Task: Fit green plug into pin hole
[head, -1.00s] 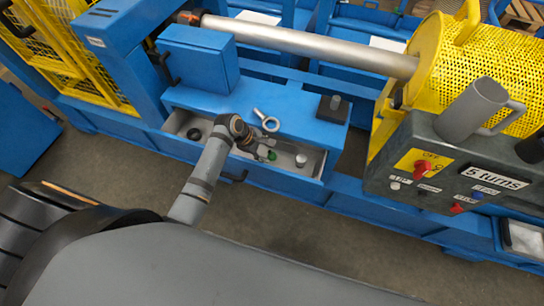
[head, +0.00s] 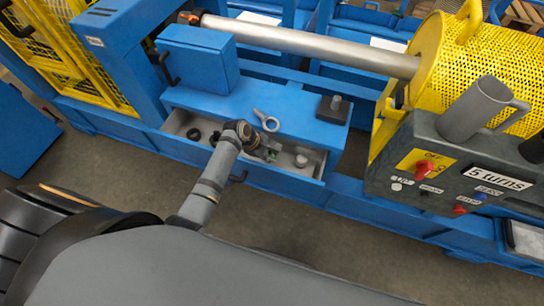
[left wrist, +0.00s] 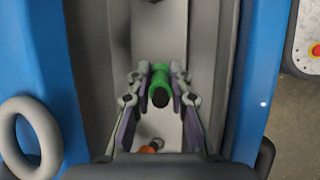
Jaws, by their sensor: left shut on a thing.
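The green plug (head: 273,154) is inside the open drawer under the blue bench. My left gripper (head: 268,152) reaches down into the drawer and is shut on the plug. In the left wrist view the plug (left wrist: 160,82) sits between the two fingertips (left wrist: 160,78), its dark round end facing the camera. My arm and gripper hide part of the drawer in the head view. I cannot make out the pin hole. My right gripper is not in view.
The drawer (head: 314,181) also holds a grey cylinder (head: 301,160) and a black round piece (head: 193,133). An orange piece (left wrist: 152,146) shows below the plug. On the bench lie a grey ring (head: 266,120) and a dark block with an upright pin (head: 333,108). A control box (head: 415,150) stands at right.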

